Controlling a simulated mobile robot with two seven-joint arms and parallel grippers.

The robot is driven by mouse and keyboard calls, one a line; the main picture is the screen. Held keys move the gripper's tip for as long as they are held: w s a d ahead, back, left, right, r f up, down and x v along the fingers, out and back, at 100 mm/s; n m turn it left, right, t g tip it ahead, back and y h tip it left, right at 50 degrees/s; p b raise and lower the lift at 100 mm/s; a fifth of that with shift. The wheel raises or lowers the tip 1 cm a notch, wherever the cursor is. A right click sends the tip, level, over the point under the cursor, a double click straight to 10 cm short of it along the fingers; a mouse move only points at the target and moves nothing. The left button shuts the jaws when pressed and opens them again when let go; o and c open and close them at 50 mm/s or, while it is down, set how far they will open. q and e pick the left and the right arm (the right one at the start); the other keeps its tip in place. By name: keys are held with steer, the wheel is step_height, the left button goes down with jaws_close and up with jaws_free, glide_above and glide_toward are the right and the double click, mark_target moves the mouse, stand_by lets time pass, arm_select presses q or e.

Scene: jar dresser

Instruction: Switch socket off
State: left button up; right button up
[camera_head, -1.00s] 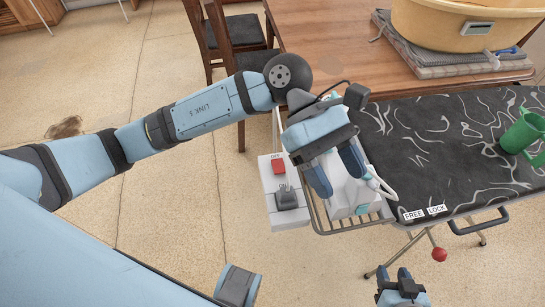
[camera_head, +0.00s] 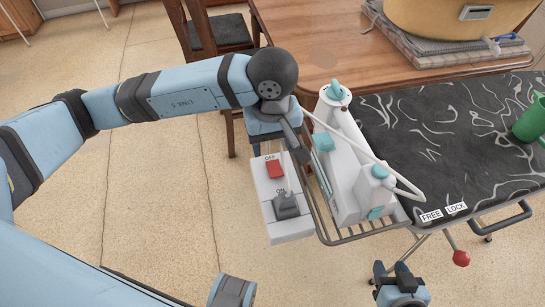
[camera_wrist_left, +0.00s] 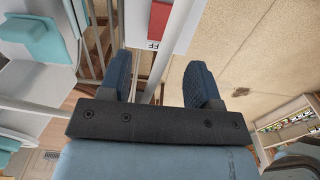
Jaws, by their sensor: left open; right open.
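The socket box (camera_head: 290,225) is white, at the left end of the ironing board, with a red switch (camera_head: 276,168) by the OFF label and a dark plug (camera_head: 287,205) by the ON label. In the left wrist view, part of the box (camera_wrist_left: 181,30) and its red switch (camera_wrist_left: 159,18) show at the top. My left gripper (camera_wrist_left: 162,88) is open and empty, with the box's OFF end ahead of its fingers. In the head view it is mostly hidden beneath its wrist. My right gripper (camera_head: 391,270) is open and empty at the lower edge, away from the box.
The black-patterned ironing board (camera_head: 445,140) holds a green mug (camera_head: 530,122). A wooden table (camera_head: 345,45) and chair (camera_head: 222,30) stand behind.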

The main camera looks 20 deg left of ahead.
mark_target(272, 162)
arm_select(q)
steer(key=shift+f, duration=2.75)
arm_select(e)
steer(key=shift+a, duration=0.1)
